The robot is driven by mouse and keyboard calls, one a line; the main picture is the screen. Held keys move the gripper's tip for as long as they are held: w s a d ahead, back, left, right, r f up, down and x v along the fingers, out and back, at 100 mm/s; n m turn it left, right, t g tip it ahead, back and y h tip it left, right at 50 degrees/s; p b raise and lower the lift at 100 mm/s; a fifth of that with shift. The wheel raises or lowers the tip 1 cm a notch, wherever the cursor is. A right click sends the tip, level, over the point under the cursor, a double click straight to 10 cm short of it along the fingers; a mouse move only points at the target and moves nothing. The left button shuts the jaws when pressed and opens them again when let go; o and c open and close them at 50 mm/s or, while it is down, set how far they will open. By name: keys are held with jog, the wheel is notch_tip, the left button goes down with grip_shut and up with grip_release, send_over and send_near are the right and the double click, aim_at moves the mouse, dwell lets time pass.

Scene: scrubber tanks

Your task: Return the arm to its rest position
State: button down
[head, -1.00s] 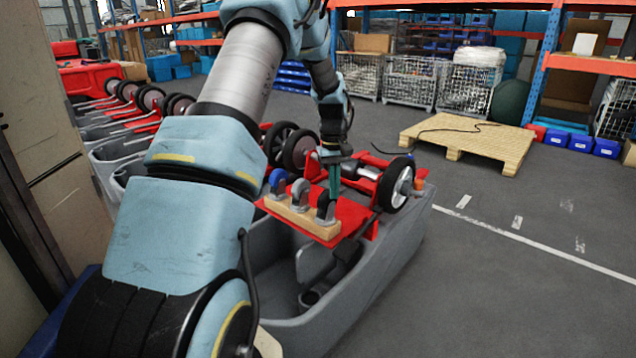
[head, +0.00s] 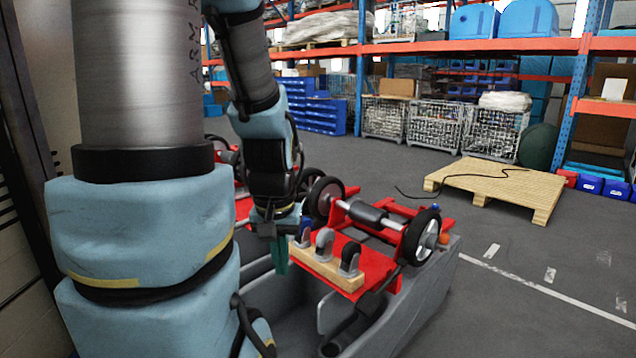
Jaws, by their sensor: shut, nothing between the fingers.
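My arm rises on the left of the head view and bends down to my gripper (head: 281,256). The gripper's teal fingers point down and are shut with nothing between them. It hangs just left of a wooden block (head: 326,268) that carries several small caster wheels (head: 324,243). The block sits on the red plate (head: 373,262) of a grey scrubber tank (head: 425,297). Whether the fingertips touch anything is hard to tell. My arm hides part of the tank's left side.
A black wheel (head: 421,236) and a roller sit on the tank's red frame. A wooden pallet (head: 500,183) with a black cable lies on the floor behind. Shelving with blue bins (head: 318,112) and wire cages (head: 433,124) lines the back. The floor to the right is clear.

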notch_tip(320, 180, up, 15)
jog(key=p, duration=1.3)
jog(key=shift+f, duration=0.2)
